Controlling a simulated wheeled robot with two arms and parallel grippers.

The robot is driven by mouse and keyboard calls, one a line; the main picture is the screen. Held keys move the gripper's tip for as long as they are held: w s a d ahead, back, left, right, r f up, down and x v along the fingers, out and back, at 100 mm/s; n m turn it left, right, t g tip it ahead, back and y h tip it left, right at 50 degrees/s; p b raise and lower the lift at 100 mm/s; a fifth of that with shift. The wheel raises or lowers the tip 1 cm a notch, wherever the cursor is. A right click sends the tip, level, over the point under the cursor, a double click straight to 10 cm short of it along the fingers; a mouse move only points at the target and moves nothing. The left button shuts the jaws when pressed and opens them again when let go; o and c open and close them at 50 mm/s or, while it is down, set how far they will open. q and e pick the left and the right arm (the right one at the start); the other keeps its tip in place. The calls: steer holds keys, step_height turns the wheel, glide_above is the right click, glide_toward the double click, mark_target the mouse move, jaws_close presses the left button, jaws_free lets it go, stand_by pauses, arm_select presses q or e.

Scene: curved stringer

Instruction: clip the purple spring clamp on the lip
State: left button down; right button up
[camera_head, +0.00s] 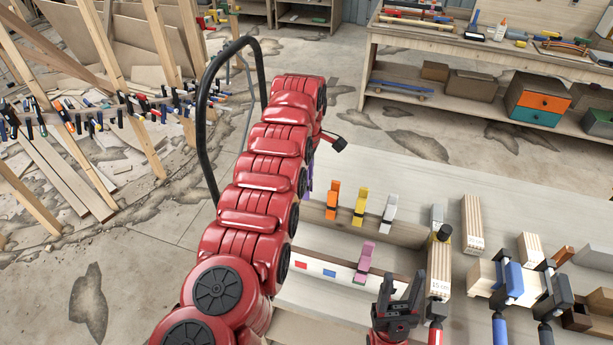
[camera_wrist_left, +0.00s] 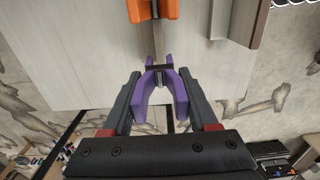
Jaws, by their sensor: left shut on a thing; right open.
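My left gripper (camera_wrist_left: 160,75) is shut on the purple spring clamp (camera_wrist_left: 181,88), with one finger against each side of it. The clamp's dark nose points towards a narrow strip, the lip (camera_wrist_left: 159,42), which runs up to an orange clamp (camera_wrist_left: 152,10). I cannot tell whether its jaws grip the lip. In the head view only a sliver of the purple clamp (camera_head: 309,179) shows beside my red left arm, which hides that gripper. Orange (camera_head: 332,200), yellow (camera_head: 360,206) and pale grey (camera_head: 389,211) clamps stand in a row. My right gripper (camera_head: 396,295) is open and empty.
A pink clamp (camera_head: 364,262) stands near a white strip (camera_head: 315,270) with red and blue marks. The bench top (camera_head: 405,170) behind the clamp row is clear.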

arm_select(q)
steer(key=shift+f, duration=0.55)
steer(key=shift+b, duration=0.3)
steer(key=shift+b, duration=0.35)
steer(key=shift+s, duration=0.1)
steer(key=shift+f, duration=0.1)
steer(key=shift+f+b, duration=0.55)
steer(key=shift+f, duration=0.5)
